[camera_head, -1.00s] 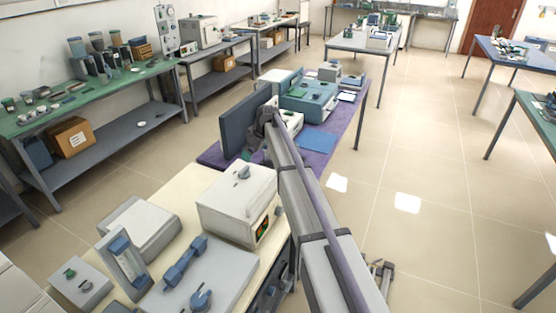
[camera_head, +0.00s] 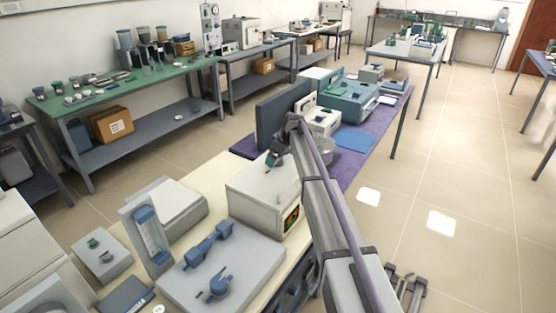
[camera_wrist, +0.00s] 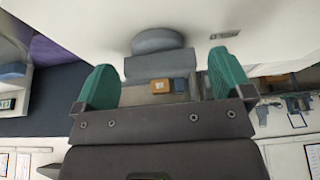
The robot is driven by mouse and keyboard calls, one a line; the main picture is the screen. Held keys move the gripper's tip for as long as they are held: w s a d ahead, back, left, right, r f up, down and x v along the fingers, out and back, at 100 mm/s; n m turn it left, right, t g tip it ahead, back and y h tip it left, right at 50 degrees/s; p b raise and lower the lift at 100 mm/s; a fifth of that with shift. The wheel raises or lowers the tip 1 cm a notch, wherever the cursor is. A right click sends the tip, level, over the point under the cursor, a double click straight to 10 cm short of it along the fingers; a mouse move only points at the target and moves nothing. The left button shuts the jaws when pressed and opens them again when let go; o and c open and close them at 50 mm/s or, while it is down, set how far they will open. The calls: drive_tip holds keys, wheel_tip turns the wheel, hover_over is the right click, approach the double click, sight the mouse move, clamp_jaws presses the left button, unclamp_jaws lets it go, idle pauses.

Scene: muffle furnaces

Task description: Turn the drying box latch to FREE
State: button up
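A white box (camera_head: 262,197) with a small lit display on its right side stands on the cream bench; I take it to be the drying box. My gripper (camera_head: 275,159) is over the rear of its top, covering the fitting there. In the wrist view my gripper (camera_wrist: 164,82) has its two green fingertips wide apart with nothing between them. A grey rounded knob on a block, likely the latch (camera_wrist: 157,42), sits on a white surface just ahead of the gap. Contact is not visible. The FREE marking cannot be read.
A grey plate with blue handles (camera_head: 215,275) and a blue-fronted upright unit (camera_head: 148,236) are left of the box. A dark panel (camera_head: 283,113) and white and teal instruments (camera_head: 347,100) stand on the purple bench behind.

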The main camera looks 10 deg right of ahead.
drive_tip(key=c, duration=0.9)
drive_tip(key=shift+m, duration=0.4)
drive_tip(key=m+h, duration=0.1)
drive_tip(key=m, duration=0.2)
drive_tip(key=shift+m+t+h, duration=0.3)
drive_tip(key=shift+t, duration=0.1)
drive_tip(key=m+h, duration=0.1)
drive_tip(key=m, duration=0.3)
drive_tip(key=shift+a+m+t+h, duration=0.15)
drive_tip(key=shift+m+t+h, duration=0.15)
drive_tip(key=shift+h, duration=0.1)
drive_tip(key=m+h, duration=0.1)
drive_tip(key=m, duration=0.3)
drive_tip(key=shift+h, duration=0.4)
drive_tip(key=m+g+h, duration=0.1)
drive_tip(key=m, duration=0.3)
drive_tip(key=shift+m, duration=0.6)
